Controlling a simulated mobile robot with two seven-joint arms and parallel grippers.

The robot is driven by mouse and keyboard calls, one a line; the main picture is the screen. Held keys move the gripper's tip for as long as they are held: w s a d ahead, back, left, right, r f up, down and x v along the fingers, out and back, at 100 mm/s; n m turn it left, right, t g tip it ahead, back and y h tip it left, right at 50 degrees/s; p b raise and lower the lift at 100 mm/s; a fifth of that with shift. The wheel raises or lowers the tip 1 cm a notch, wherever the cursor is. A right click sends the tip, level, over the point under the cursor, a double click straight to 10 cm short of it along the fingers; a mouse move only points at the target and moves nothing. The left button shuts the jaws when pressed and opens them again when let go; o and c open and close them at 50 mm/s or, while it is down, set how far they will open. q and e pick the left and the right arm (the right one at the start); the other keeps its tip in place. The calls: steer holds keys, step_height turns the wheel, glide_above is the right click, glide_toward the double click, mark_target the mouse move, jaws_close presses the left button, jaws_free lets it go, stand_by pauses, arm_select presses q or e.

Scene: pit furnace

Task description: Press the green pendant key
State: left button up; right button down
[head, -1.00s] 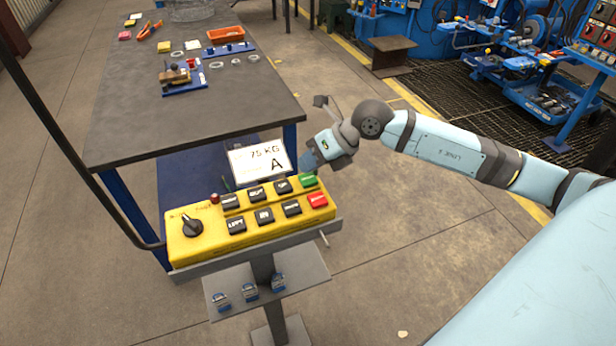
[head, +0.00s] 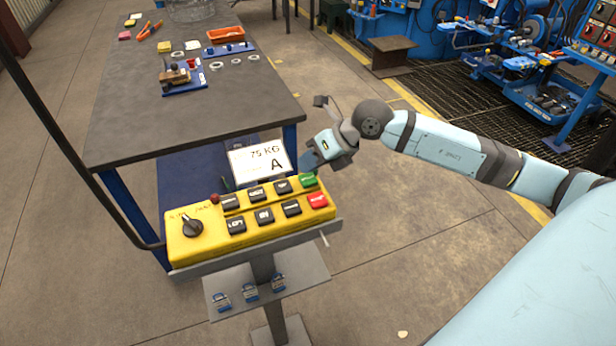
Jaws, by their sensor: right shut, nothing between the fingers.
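The yellow pendant box (head: 183,247) lies on a grey stand. The green key (head: 308,181) is at its upper right corner, with a red key (head: 318,200) just below it. Several black keys (head: 256,194) and a dark rotary knob (head: 192,226) fill the rest of its face. My right gripper (head: 309,166) is shut and empty. Its fingertips are right by the far edge of the green key, just above it in the picture. I cannot tell whether they touch it. My left gripper is not in view.
A white card (head: 259,160) reading "75 KG A" stands behind the pendant, close to my right fingers. A dark-topped table (head: 130,110) with small parts stands beyond. A lower shelf (head: 305,270) holds several small blue items. A black cable curves along the left.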

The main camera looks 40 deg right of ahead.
mark_target(309, 177)
steer(key=shift+f, duration=0.15)
steer(key=shift+f+b, duration=0.3)
steer(key=shift+b, duration=0.05)
steer(key=shift+f+b, duration=0.3)
steer(key=shift+f, duration=0.2)
stand_by(0.9)
steer(key=shift+r, duration=0.15)
steer(key=shift+r+p, duration=0.5)
steer(key=shift+r, duration=0.25)
steer(key=shift+r, duration=0.1)
steer(key=shift+r+p, duration=1.5)
steer(key=shift+r, duration=0.95)
